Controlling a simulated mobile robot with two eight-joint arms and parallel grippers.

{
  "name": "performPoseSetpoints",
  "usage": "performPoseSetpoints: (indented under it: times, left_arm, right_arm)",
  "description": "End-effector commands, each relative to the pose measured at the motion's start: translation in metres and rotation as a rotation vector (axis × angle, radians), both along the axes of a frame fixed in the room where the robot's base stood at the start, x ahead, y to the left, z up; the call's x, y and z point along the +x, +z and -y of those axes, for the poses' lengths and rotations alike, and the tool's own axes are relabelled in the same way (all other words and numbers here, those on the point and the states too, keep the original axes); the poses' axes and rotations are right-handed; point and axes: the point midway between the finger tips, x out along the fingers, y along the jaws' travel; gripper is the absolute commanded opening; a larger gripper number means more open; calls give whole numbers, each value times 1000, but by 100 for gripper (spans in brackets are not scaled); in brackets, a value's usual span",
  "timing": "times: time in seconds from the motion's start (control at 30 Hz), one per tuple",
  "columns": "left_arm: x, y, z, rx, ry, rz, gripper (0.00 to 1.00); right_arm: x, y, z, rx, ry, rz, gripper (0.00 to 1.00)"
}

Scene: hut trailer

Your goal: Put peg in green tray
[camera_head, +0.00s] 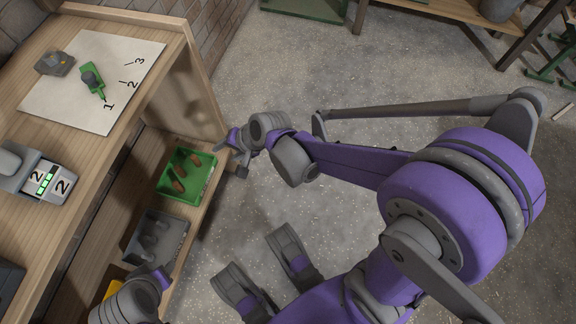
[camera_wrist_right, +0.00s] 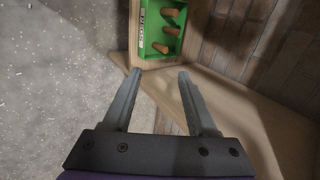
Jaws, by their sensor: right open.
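The green tray (camera_head: 207,181) sits on the lower wooden shelf at the left in the head view. Brown pegs (camera_head: 179,185) lie in it. My right gripper (camera_head: 232,160) is open and empty, just right of the tray in the head view. Its fingers (camera_wrist_right: 157,75) point toward the tray, apart from it and the pegs. My left gripper (camera_head: 158,279) is partly in view at the lower left, beside the shelf; its fingers are not clear.
A grey tray (camera_head: 178,232) with grey pegs stands beside the green tray. A yellow item (camera_head: 113,290) is partly hidden nearer. The upper tabletop holds a numbered white sheet (camera_head: 125,60), a green tool (camera_head: 95,85) and a display device (camera_head: 45,180). A wooden side panel (camera_head: 205,85) rises behind the green tray.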

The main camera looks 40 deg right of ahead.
Motion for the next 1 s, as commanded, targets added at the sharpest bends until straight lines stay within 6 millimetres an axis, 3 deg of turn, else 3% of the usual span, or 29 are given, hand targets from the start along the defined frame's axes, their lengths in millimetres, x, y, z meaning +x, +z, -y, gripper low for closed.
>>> performPoseSetpoints:
  times: [0.03, 0.2, 0.43, 0.6, 1.0]
  left_arm:
    - [0, 0, 0, 0, 0, 0, 50]
    - [0, 0, 0, 0, 0, 0, 50]
    - [0, 0, 0, 0, 0, 0, 50]
    - [0, 0, 0, 0, 0, 0, 50]
    - [0, 0, 0, 0, 0, 0, 50]
  right_arm:
    - [-21, 10, 5, -77, 71, 13, 58]
    - [-86, 30, 28, -355, 342, 45, 58]
    - [-155, 36, 58, -635, 641, 48, 58]
    - [-175, 36, 68, -721, 741, 41, 58]
    - [-176, 36, 69, -730, 752, 41, 58]
